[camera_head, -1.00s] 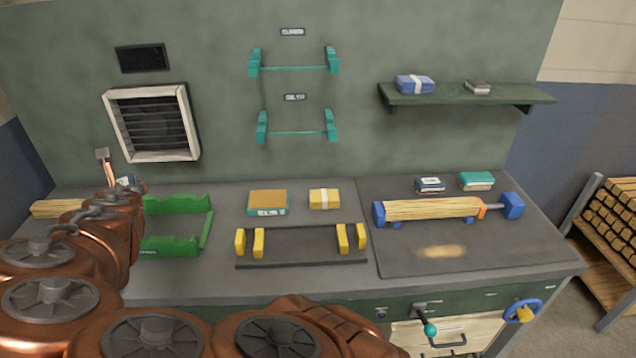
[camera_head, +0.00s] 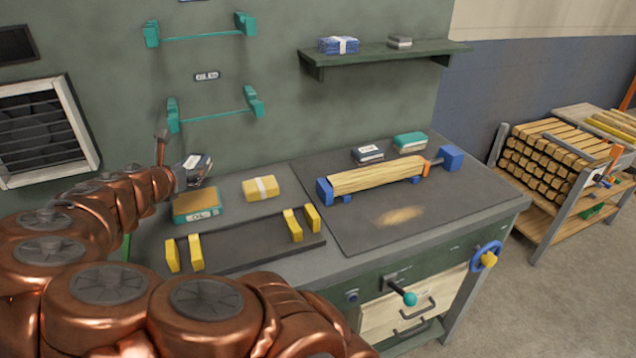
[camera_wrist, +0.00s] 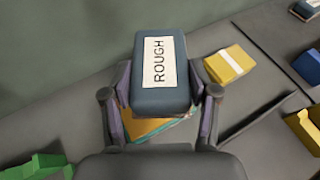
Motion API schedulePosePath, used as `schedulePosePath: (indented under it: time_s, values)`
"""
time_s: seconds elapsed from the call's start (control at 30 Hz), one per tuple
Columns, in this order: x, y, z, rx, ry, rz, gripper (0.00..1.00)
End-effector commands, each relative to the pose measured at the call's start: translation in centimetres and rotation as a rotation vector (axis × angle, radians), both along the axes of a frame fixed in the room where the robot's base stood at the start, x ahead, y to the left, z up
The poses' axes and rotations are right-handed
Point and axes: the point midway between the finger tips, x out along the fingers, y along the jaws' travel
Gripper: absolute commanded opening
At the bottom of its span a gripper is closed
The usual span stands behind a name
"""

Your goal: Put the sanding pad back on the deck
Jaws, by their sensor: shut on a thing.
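My gripper (camera_wrist: 158,112) is shut on a dark blue sanding pad with a white ROUGH label (camera_wrist: 160,72), gripping it by its sides. In the head view the held pad (camera_head: 197,164) is above the bench, over the back of an orange-topped teal block (camera_head: 197,207). That block is partly hidden under the pad in the wrist view (camera_wrist: 150,127). The dark panel (camera_head: 440,212) on the right of the bench seems to be the deck. A dark blue labelled pad (camera_head: 368,154) and a teal pad (camera_head: 410,141) rest along its back edge.
A wood piece (camera_head: 375,178) sits between blue holders on the panel. A yellow wrapped block (camera_head: 260,188) is right of the orange-topped block. A dark tray with yellow uprights (camera_head: 250,252) lies in front. Teal wall brackets (camera_head: 215,115) are behind.

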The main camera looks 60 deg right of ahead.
Motion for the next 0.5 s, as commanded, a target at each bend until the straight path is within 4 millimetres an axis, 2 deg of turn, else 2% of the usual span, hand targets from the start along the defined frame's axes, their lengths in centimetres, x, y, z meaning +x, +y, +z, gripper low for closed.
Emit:
schedulePosePath:
  time_s: [0.03, 0.2, 0.4, 0.5]
  values:
    - [-0.9, -2.2, -1.9, 0.004, -0.001, -0.073, 0.16]
    - [-4.7, -8.7, -3.5, 0.004, -0.001, -0.328, 0.16]
    - [-9.1, -14.1, -4.0, 0.003, -0.003, -0.563, 0.16]
    - [-10.6, -15.6, -3.9, 0.002, -0.002, -0.638, 0.16]
